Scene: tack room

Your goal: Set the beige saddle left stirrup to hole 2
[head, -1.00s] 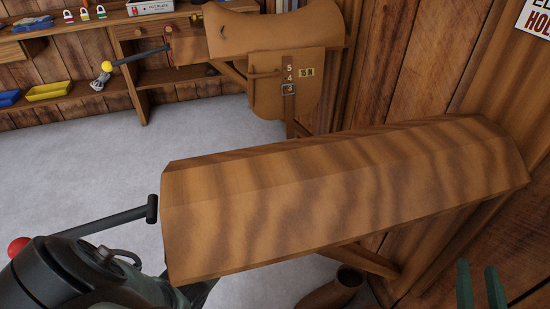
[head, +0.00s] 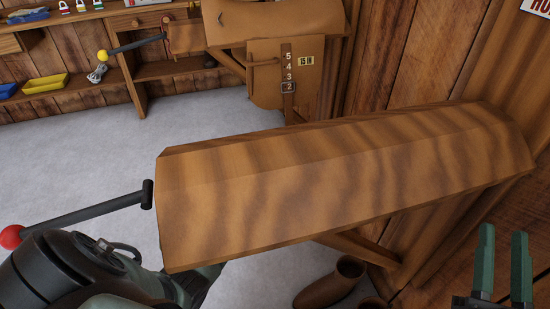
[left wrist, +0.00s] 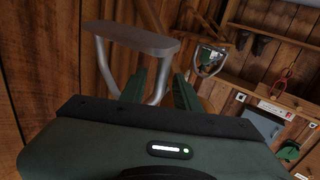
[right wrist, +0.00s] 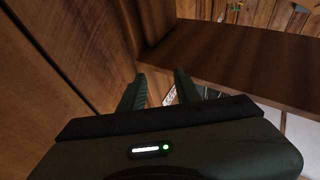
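The beige saddle (head: 275,25) sits on a far rack at the top of the head view. Its flap (head: 265,90) carries a strap with numbers 5, 4, 3 and 2, and the buckle (head: 288,87) is level with the 2. The hanging stirrup is hidden there. In the left wrist view a grey metal stirrup (left wrist: 130,38) is close, one side bar running between the parted fingers of my left gripper (left wrist: 160,72). I cannot tell whether they touch it. My right gripper (head: 504,230) is open and empty at lower right; it also shows in the right wrist view (right wrist: 162,73).
An empty wooden saddle rack (head: 330,185) fills the middle foreground. Brown boots (head: 330,283) stand below it. A shelf unit with a yellow tray (head: 46,84) is at the far left. Another stirrup (left wrist: 210,60) hangs farther off. Grey floor is open at left.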

